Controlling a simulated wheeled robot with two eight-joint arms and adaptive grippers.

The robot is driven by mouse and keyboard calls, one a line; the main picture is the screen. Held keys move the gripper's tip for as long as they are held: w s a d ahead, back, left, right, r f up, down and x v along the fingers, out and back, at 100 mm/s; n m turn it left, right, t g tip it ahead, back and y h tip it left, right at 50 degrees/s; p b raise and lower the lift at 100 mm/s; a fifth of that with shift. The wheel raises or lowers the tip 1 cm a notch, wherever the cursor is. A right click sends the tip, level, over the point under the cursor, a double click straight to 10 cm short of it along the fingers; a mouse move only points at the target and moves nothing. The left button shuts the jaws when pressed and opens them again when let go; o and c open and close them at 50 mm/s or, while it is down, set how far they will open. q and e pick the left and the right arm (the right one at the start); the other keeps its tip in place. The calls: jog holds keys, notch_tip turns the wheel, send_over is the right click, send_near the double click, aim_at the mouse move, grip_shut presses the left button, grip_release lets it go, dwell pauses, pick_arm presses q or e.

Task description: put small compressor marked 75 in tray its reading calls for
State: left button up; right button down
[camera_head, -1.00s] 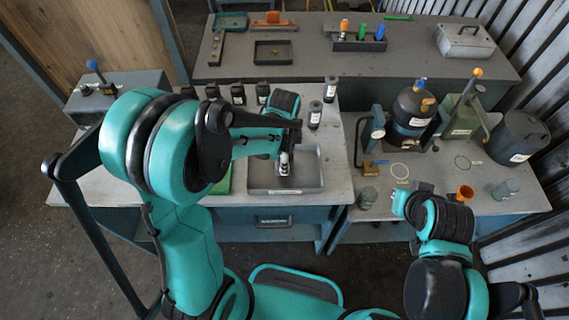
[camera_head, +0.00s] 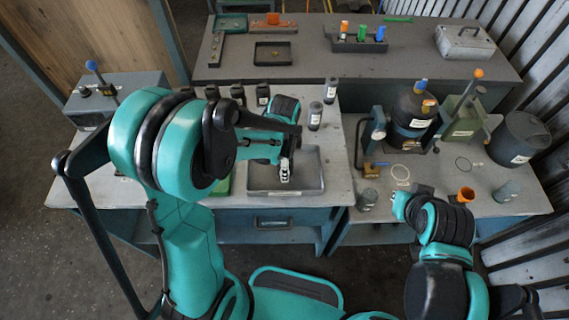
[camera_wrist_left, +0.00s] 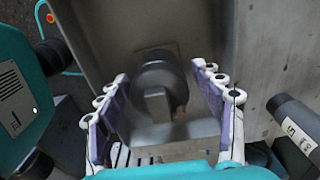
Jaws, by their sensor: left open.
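My left gripper (camera_head: 285,178) is open, low over the grey metal tray (camera_head: 315,165) on the near left bench; its fingers also show apart in the left wrist view (camera_wrist_left: 165,115). Between them, in the left wrist view, lies a dark rounded shape with a grey block; I cannot tell whether it is a compressor or a shadow. A dark labelled cylinder (camera_wrist_left: 295,120) stands at the right of that view, its marking only partly readable. In the head view two small dark labelled cylinders (camera_head: 315,115) (camera_head: 331,90) stand behind the tray. I cannot read a 75.
Several small black labelled containers (camera_head: 238,93) stand behind my left arm. A dark shallow tray (camera_head: 272,62) and a teal tray (camera_head: 232,20) are on the back bench. The right bench holds a black tank (camera_head: 412,110), a bucket (camera_head: 520,137) and an orange cup (camera_head: 466,193).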

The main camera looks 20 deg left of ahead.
pick_arm(q)
notch_tip(320, 180, up, 12)
jog(key=p, duration=0.3)
jog(key=s+a+r+n+t, duration=0.4)
jog(key=s+r+n+t, duration=0.2)
jog(key=s+n, duration=0.4)
jog(key=n+t, duration=0.1)
jog(key=n, duration=0.3)
jog(key=shift+s+a+r+n, duration=0.25)
jog(key=shift+a+r+n, duration=0.05)
jog(key=shift+a+n, duration=0.1)
